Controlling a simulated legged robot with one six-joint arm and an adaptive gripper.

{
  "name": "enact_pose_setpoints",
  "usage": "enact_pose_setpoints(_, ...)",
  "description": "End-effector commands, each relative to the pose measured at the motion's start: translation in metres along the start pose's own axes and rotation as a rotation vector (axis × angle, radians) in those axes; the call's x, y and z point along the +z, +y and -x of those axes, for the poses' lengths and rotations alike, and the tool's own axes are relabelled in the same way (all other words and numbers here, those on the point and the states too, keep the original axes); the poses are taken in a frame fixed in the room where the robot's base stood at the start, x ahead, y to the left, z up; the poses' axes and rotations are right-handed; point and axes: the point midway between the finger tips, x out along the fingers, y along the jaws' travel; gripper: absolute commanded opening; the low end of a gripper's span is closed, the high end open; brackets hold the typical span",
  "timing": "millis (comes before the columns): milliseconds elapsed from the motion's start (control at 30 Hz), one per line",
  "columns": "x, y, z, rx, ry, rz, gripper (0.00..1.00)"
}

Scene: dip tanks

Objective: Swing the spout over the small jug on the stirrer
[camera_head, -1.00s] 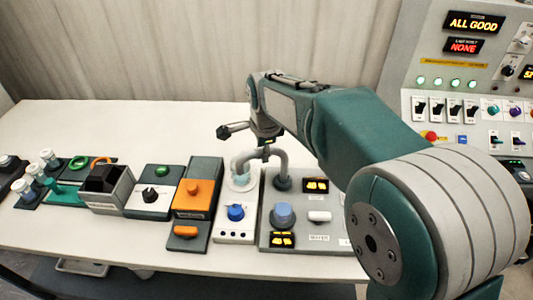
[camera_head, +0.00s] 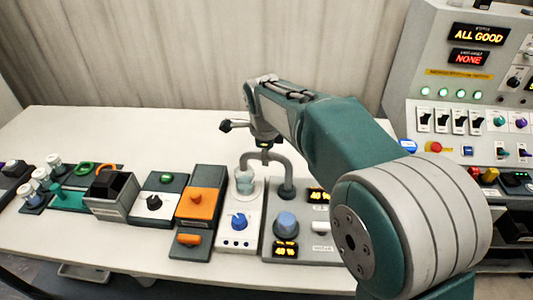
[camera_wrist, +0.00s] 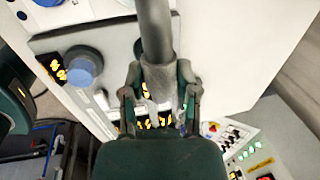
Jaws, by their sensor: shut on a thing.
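The grey arched spout (camera_head: 278,160) rises from the panel with the blue knob. Its free end hangs at the mouth of the small clear jug (camera_head: 244,184) in the head view, apparently above it. The jug stands on the white stirrer (camera_head: 238,222), which has a blue knob. My gripper (camera_head: 265,154) is at the top of the spout. In the wrist view my gripper (camera_wrist: 160,98) has its fingers on both sides of the grey spout (camera_wrist: 155,35), shut on it. The jug is mostly cut off at the top edge there.
The spout's panel has a large blue knob (camera_head: 286,223) and lit displays. To the left stand an orange-topped unit (camera_head: 200,203), a black-knobbed unit (camera_head: 154,203) and a dark-topped box (camera_head: 112,192). A control console (camera_head: 460,90) stands at right. The table's back is clear.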

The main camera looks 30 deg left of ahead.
Motion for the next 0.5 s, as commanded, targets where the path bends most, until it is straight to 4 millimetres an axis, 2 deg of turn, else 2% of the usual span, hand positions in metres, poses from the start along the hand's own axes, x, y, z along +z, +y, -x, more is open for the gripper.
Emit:
enact_pose_setpoints(167,0.0012,0.0002,-0.0018,0.001,-0.002,-0.001,0.0)
enact_pose_setpoints(200,0.0012,0.0002,-0.0017,0.001,-0.002,-0.001,0.49)
enact_pose_setpoints(267,0.001,0.0001,-0.0016,0.001,-0.002,0.0,0.75)
enact_pose_setpoints(500,-0.0003,-0.0001,0.0,-0.001,-0.002,0.0,0.75)
